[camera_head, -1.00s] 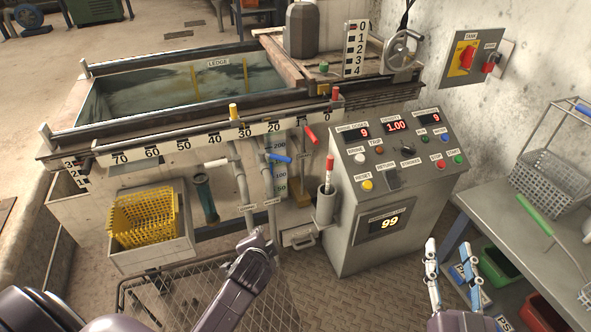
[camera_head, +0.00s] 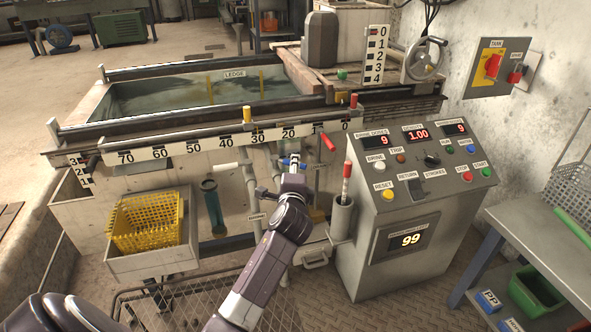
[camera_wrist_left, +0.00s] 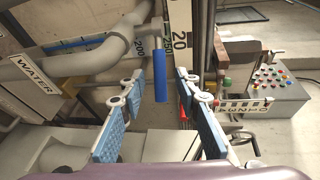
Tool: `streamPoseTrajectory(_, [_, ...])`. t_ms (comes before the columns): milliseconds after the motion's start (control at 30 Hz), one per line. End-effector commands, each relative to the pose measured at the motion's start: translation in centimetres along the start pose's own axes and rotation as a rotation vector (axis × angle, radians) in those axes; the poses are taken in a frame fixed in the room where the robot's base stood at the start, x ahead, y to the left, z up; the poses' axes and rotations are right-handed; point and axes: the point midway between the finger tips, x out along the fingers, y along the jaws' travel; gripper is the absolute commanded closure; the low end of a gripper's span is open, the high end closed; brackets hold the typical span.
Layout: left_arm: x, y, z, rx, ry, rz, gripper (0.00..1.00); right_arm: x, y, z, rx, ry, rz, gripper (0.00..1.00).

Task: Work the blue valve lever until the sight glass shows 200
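The blue valve lever (camera_wrist_left: 160,76) hangs from a pipe fitting in the left wrist view. My left gripper (camera_wrist_left: 160,98) is open, with its two blue-padded fingers on either side of the lever and gaps visible between pads and lever. In the head view the left gripper (camera_head: 292,174) is in front of the valve area and largely hides the lever. My right gripper is out of view.
A red lever (camera_head: 328,142) is just right of the gripper. Pipes, one labelled WATER (camera_wrist_left: 28,75), run close by on the left. The control console (camera_head: 411,205) stands to the right, a yellow basket (camera_head: 146,222) to the left, and a mesh cart (camera_head: 200,300) below.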

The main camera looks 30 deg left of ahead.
Motion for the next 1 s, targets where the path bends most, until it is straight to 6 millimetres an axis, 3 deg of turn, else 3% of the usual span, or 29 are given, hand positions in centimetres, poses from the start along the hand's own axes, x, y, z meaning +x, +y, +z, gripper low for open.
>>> streamPoseTrajectory(200, [2.6,0.1,0.0,-0.001,-0.001,0.000,0.70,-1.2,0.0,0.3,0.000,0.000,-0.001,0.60])
streamPoseTrajectory(533, [3.0,0.0,0.0,-0.001,0.000,0.001,0.70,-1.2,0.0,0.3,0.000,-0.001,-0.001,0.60])
streamPoseTrajectory(800, [3.0,0.1,0.0,-0.001,0.000,0.001,0.98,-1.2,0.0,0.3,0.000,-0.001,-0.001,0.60])
streamPoseTrajectory(1000, [3.0,0.1,0.0,-0.001,0.000,0.002,1.00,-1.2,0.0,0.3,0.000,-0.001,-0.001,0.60])
